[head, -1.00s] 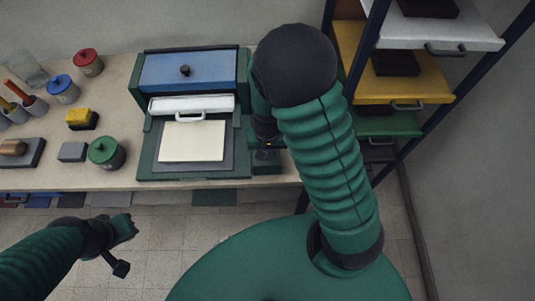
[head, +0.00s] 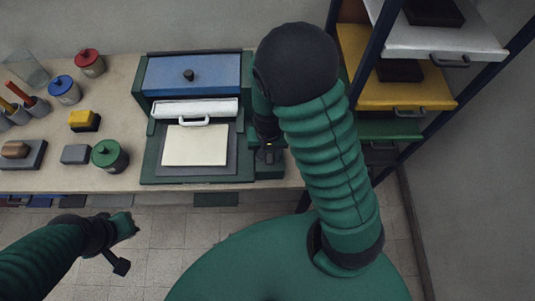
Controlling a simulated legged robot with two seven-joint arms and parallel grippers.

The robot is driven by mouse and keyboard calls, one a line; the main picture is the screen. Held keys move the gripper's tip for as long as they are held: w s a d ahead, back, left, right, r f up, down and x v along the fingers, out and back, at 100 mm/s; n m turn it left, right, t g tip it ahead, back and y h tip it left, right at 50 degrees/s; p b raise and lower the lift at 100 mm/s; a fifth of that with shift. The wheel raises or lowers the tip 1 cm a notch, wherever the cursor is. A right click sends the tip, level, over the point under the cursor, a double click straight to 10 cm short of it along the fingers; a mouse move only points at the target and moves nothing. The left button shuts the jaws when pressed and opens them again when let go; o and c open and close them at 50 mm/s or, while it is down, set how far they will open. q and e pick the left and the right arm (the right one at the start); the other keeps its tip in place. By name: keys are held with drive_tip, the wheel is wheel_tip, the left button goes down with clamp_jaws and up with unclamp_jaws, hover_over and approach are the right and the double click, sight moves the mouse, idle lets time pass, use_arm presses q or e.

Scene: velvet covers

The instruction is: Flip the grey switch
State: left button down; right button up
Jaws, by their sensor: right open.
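A small green box (head: 272,172) stands on the bench against the right side of the green press. A small dark grey piece on its top, apparently the grey switch (head: 268,157), shows just below my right gripper. My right gripper (head: 268,144) points down over this box and is open. My own arm covers much of it, and I cannot tell whether it touches the switch. My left gripper (head: 124,229) hangs over the floor in front of the bench, away from the switch; its jaws are not clear.
The press has a blue lid (head: 190,75), a white handled bar (head: 196,108) and a cream sheet (head: 195,145). Lidded pots, including a green pot (head: 109,156), and small blocks stand at left. A shelf rack with a yellow tray (head: 405,92) rises close at right.

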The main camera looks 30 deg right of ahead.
drive_tip(key=r+p, duration=0.1)
drive_tip(key=s+r+p, duration=0.1)
drive_tip(key=r, duration=0.1)
drive_tip(key=shift+d+r, duration=0.2)
drive_tip(key=shift+r+p, duration=0.35)
drive_tip(key=shift+p, duration=0.05)
wheel_tip(320, 180, up, 3)
drive_tip(key=p, duration=0.3)
wheel_tip(320, 180, up, 10)
drive_tip(key=r+p, duration=0.1)
drive_tip(key=p, duration=0.9)
hover_over(270, 162)
use_arm(q)
drive_tip(key=w+v, duration=0.1)
drive_tip(key=v, duration=0.7)
drive_tip(key=w+v, duration=0.2)
drive_tip(key=v, duration=0.6)
drive_tip(key=shift+r, duration=0.5)
use_arm(e)
drive_tip(key=shift+a+f, duration=0.15)
drive_tip(key=shift+f, duration=0.2)
use_arm(q)
drive_tip(key=shift+s+r, duration=0.1)
